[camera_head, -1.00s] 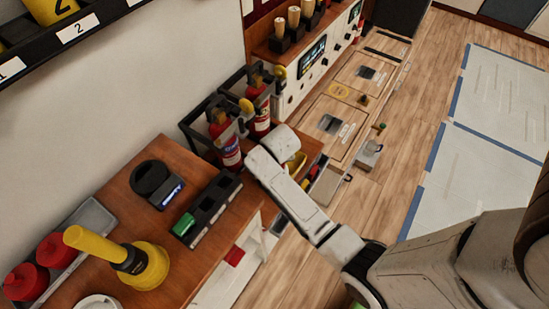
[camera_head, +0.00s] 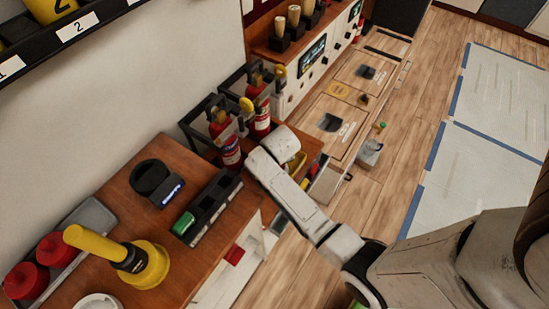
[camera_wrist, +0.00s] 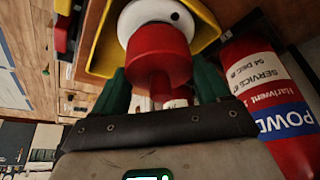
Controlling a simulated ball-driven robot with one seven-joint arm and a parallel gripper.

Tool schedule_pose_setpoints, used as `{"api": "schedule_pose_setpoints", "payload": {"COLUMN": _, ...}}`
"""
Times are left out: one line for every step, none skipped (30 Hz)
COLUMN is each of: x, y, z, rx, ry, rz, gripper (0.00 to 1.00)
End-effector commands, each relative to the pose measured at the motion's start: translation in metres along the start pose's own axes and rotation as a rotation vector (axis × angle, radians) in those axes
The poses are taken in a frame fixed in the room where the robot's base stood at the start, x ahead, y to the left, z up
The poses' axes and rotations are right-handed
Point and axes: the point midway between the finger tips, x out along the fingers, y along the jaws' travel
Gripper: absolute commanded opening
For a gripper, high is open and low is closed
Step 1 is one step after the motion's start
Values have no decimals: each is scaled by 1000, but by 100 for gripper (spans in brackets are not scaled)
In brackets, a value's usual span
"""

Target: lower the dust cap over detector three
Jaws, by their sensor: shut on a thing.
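In the wrist view my gripper (camera_wrist: 162,85), with green fingers, is shut on a red cap (camera_wrist: 158,55). A white round part (camera_wrist: 150,12) with a small dark hole lies just beyond the cap, over a yellow tray (camera_wrist: 103,45). The cap overlaps the white part in the picture; I cannot tell whether it is seated on it or how far apart they are. In the head view my forearm hides the gripper and the held cap. Two other red caps (camera_head: 22,281) (camera_head: 53,249) sit in a grey tray (camera_head: 92,212) at the left. No detector number is readable.
Red extinguishers (camera_head: 228,145) stand in dark brackets close beside my arm; one (camera_wrist: 268,100) is right of the gripper in the wrist view. A yellow horn-shaped tool (camera_head: 145,265), a black round holder (camera_head: 152,180) and a black slotted rack (camera_head: 207,208) occupy the wooden counter (camera_head: 118,215).

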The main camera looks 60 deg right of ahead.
Motion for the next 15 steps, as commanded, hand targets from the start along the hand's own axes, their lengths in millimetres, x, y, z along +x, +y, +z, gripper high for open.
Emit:
{"api": "schedule_pose_setpoints", "payload": {"x": 2, "y": 0, "z": 1, "rx": 0, "ry": 0, "rz": 0, "gripper": 46}}
{"api": "schedule_pose_setpoints", "payload": {"x": 2, "y": 0, "z": 1, "rx": 0, "ry": 0, "rz": 0, "gripper": 46}}
{"api": "schedule_pose_setpoints", "payload": {"x": 3, "y": 0, "z": 1, "rx": 0, "ry": 0, "rz": 0, "gripper": 46}}
{"api": "schedule_pose_setpoints", "payload": {"x": 4, "y": 0, "z": 1, "rx": 0, "ry": 0, "rz": 0, "gripper": 46}}
{"api": "schedule_pose_setpoints", "payload": {"x": 4, "y": 0, "z": 2, "rx": 0, "ry": 0, "rz": 0, "gripper": 46}}
{"api": "schedule_pose_setpoints", "payload": {"x": 5, "y": 0, "z": 2, "rx": 0, "ry": 0, "rz": 0, "gripper": 46}}
{"api": "schedule_pose_setpoints", "payload": {"x": 6, "y": 0, "z": 2, "rx": 0, "ry": 0, "rz": 0, "gripper": 46}}
{"api": "schedule_pose_setpoints", "payload": {"x": 6, "y": 0, "z": 2, "rx": 0, "ry": 1, "rz": 0, "gripper": 46}}
{"api": "schedule_pose_setpoints", "payload": {"x": 7, "y": 0, "z": 3, "rx": 0, "ry": 1, "rz": 0, "gripper": 46}}
{"api": "schedule_pose_setpoints", "payload": {"x": 8, "y": 0, "z": 3, "rx": 0, "ry": 1, "rz": 0, "gripper": 46}}
{"api": "schedule_pose_setpoints", "payload": {"x": 8, "y": 0, "z": 3, "rx": 0, "ry": 1, "rz": 0, "gripper": 46}}
{"api": "schedule_pose_setpoints", "payload": {"x": 9, "y": 0, "z": 4, "rx": 0, "ry": 1, "rz": 0, "gripper": 46}}
{"api": "schedule_pose_setpoints", "payload": {"x": 10, "y": 0, "z": 4, "rx": 0, "ry": 1, "rz": 0, "gripper": 46}}
{"api": "schedule_pose_setpoints", "payload": {"x": 10, "y": 0, "z": 4, "rx": 0, "ry": 1, "rz": 0, "gripper": 46}}
{"api": "schedule_pose_setpoints", "payload": {"x": 11, "y": 0, "z": 4, "rx": 0, "ry": 1, "rz": 0, "gripper": 46}}
